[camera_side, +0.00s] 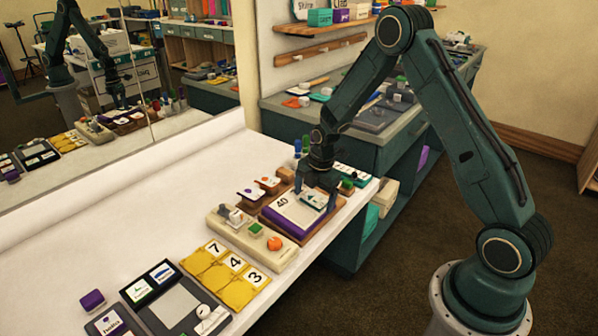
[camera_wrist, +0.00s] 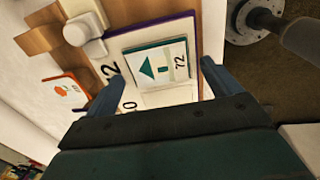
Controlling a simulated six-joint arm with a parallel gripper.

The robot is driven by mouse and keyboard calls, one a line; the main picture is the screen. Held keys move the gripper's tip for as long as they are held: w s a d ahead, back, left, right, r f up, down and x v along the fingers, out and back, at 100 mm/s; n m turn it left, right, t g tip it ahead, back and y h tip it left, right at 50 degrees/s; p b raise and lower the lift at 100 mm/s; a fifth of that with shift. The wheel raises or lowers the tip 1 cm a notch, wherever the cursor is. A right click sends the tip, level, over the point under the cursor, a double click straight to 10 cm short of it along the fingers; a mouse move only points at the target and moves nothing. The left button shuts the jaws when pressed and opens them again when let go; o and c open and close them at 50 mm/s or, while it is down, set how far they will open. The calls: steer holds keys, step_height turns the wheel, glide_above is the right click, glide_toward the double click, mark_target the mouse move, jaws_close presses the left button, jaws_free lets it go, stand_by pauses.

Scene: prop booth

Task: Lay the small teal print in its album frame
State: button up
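The small teal print (camera_wrist: 152,62) has a teal border, a teal arrow shape and the number 72. In the side view the print (camera_side: 313,200) is under my gripper (camera_side: 318,192), over the right part of the album page. The album (camera_side: 279,213) has a purple edge, a pale page and a brown base. The number 40 shows on its page; part of another number shows in the wrist view. My gripper (camera_wrist: 163,78) is open, with its fingers on either side of the print. I cannot tell whether the print lies flat on the page or whether a finger touches it.
A cream tray (camera_side: 240,239) with a green square and an orange disc stands beside the album. Yellow cards (camera_side: 226,274) numbered 7, 4 and 3 lie further forward. A white knob (camera_wrist: 84,30) is near the album. The table's left part (camera_side: 120,215) is clear.

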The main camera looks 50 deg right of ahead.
steer(key=shift+r, duration=0.1)
step_height(320, 180, up, 14)
steer(key=s, duration=0.2)
steer(key=shift+f, duration=0.25)
stand_by(0.5)
stand_by(0.3)
steer(key=s+a+r+m+t, duration=0.1)
steer(key=s+a+r+m, duration=0.3)
steer(key=s+r, duration=0.15)
steer(key=s+a+r+m+t, duration=0.1)
steer(key=s+a+r+m, duration=0.35)
steer(key=r, duration=0.25)
steer(key=s+a+r+m+t, duration=0.1)
steer(key=s+a+m, duration=0.1)
steer(key=s+m, duration=0.2)
steer(key=s+a+r+m+t, duration=0.1)
steer(key=s+m, duration=0.4)
steer(key=s, duration=0.6)
steer(key=shift+s+a+r, duration=0.25)
steer(key=shift+a+r, duration=0.25)
steer(key=shift+a, duration=0.15)
